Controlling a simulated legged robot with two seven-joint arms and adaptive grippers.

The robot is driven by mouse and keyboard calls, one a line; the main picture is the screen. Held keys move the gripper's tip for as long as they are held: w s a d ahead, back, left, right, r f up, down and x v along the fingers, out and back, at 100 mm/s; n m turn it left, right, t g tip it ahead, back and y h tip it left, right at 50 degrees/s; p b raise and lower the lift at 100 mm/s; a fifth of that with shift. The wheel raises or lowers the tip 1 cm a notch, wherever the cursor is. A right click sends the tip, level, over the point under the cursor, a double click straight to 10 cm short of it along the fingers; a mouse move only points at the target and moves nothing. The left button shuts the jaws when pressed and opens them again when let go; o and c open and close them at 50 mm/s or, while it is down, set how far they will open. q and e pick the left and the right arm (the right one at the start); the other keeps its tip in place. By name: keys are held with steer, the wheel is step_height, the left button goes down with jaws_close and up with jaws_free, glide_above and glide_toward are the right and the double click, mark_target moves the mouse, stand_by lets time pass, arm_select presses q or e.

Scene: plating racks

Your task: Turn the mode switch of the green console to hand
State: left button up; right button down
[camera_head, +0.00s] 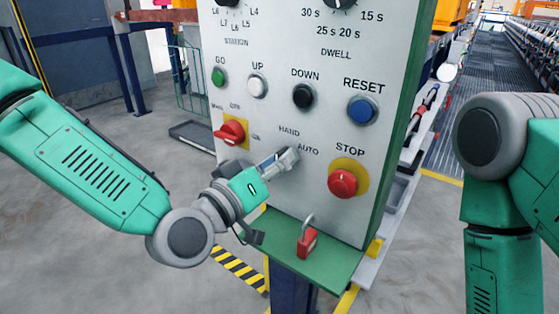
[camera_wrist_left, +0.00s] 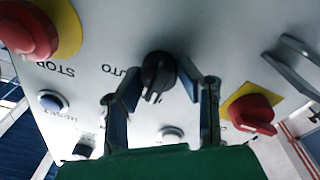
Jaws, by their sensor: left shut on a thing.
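The green console (camera_head: 335,222) has a pale front panel with green sides. Its mode switch, between the HAND and AUTO labels, is hidden behind my left gripper (camera_head: 291,157) in the head view. In the left wrist view, the switch is a black knob (camera_wrist_left: 158,72) with a pale line on its lower side. The left gripper's fingers (camera_wrist_left: 160,98) stand on both sides of the knob, shut on it. The HAND label is covered in the wrist view, so I cannot tell which label the line faces. My right arm is at the right; its gripper is out of view.
A red stop button (camera_head: 342,183) on a yellow disc is right of the switch, and a red selector (camera_head: 229,132) left of it. A red padlock (camera_head: 308,242) hangs at the green ledge (camera_head: 335,268) below. Push buttons, including blue RESET (camera_head: 362,110), run above.

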arm_select(q)
steer(key=shift+w+a+r, duration=0.15)
steer(key=shift+w+r, duration=0.1)
steer(key=o, duration=1.1)
steer(key=shift+f, duration=0.2)
steer(key=shift+s+a, duration=0.15)
steer(key=shift+s, duration=0.25)
steer(key=v, duration=0.6)
steer(key=shift+s+a+f, duration=0.1)
steer(key=shift+s+a, duration=0.1)
steer(key=shift+a, duration=0.05)
